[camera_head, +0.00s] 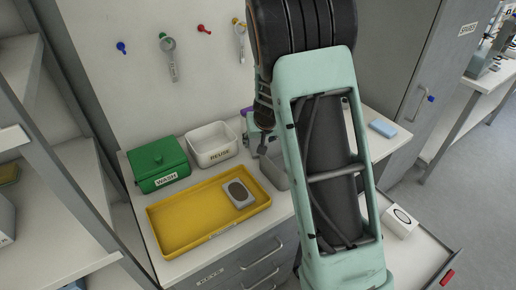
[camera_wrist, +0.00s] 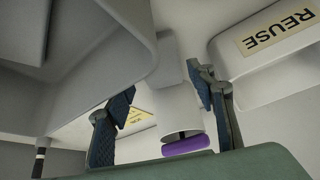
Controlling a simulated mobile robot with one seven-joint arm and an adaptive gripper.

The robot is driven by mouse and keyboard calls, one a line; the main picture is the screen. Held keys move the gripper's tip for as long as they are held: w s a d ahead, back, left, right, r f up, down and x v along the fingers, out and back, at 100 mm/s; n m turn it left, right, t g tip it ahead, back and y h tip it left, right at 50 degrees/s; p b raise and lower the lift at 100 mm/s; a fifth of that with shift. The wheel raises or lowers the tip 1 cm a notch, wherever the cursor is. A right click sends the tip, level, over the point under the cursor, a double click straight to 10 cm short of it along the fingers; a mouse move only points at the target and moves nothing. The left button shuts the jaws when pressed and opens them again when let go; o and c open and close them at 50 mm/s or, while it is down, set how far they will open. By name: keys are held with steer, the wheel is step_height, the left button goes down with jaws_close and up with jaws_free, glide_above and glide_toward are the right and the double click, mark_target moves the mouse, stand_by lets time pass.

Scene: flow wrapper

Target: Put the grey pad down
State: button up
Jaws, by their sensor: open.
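A light grey pad with a dark oval face (camera_head: 238,192) lies in the right part of the yellow tray (camera_head: 178,243). My gripper (camera_wrist: 163,80) is open in the wrist view, with its two dark fingers apart. A white cylinder with a purple end (camera_wrist: 182,125) shows between the fingers there; I cannot tell whether they touch it. The pad is not seen in the wrist view. In the head view my gripper is beyond the tray, partly hidden by my arm.
A green WASH box (camera_head: 158,165) and a white REUSE bin (camera_head: 213,145) stand behind the tray. A grey bin (camera_head: 274,171) is partly hidden by my arm. At the right, an open drawer holds a white block with a black ring (camera_head: 401,222). A blue block (camera_head: 383,128) lies behind.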

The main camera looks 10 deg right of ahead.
steer(key=shift+x, duration=1.6)
steer(key=shift+f+b, duration=0.15)
steer(key=shift+b, duration=0.15)
steer(key=shift+c, duration=0.5)
steer(key=c, duration=0.6)
step_height(320, 180, up, 17)
steer(key=p, duration=0.3)
steer(key=s+r+p, duration=0.1)
steer(key=s+p, duration=0.2)
steer(key=s, duration=0.1)
steer(key=s+r+p, duration=0.1)
steer(key=s+p, duration=0.2)
steer(key=s, duration=0.2)
steer(key=s+r+p, duration=0.1)
steer(key=s+p, duration=0.2)
steer(key=s, duration=0.2)
steer(key=shift+s+r, duration=0.15)
steer(key=shift+s, duration=0.1)
